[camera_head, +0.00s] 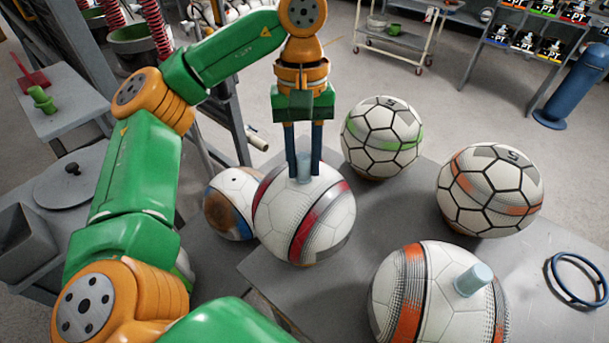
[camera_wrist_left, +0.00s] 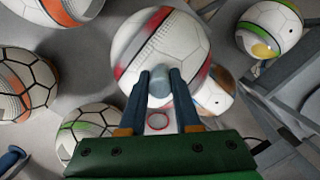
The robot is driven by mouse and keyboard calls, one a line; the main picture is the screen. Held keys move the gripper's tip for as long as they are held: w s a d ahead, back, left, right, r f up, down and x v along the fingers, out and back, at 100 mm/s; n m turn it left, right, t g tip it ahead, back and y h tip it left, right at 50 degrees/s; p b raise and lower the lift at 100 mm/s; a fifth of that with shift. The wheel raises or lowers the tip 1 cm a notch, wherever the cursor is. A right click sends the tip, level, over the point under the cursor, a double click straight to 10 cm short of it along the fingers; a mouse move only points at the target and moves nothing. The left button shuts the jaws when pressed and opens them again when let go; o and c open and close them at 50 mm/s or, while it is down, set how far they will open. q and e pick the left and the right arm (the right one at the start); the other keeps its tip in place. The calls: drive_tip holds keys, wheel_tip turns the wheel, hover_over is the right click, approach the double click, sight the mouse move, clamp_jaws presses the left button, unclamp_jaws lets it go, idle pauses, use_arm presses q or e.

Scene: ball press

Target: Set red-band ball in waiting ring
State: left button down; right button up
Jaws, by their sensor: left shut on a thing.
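The red-band ball (camera_head: 292,228) is white with red and grey bands and a pale blue-grey peg on top. My left gripper (camera_head: 304,172) points down from above and is shut on that peg. The left wrist view shows the same ball (camera_wrist_left: 150,45) and the peg (camera_wrist_left: 159,80) between the fingers. The ball is at the table's left edge; I cannot tell whether it touches the table. A blue ring (camera_head: 578,279) lies empty on the table at the right. A small red-rimmed circle (camera_wrist_left: 157,121) shows behind the peg in the wrist view. My right gripper is not in view.
A blue-and-brown ball (camera_head: 228,208) sits close at the left. A green-band ball (camera_head: 382,137), an orange-band ball (camera_head: 490,190) and an orange-band ball with a peg (camera_head: 425,300) crowd the grey table (camera_head: 345,275). A side bench (camera_head: 70,118) stands at the far left.

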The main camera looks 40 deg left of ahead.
sight(304, 173)
use_arm(q)
wheel_tip(304, 173, down, 2)
drive_tip(key=shift+w+f, duration=0.15)
drive_tip(key=shift+f, duration=0.1)
drive_tip(key=shift+f, duration=0.3)
drive_tip(key=c, duration=0.6)
unclamp_jaws()
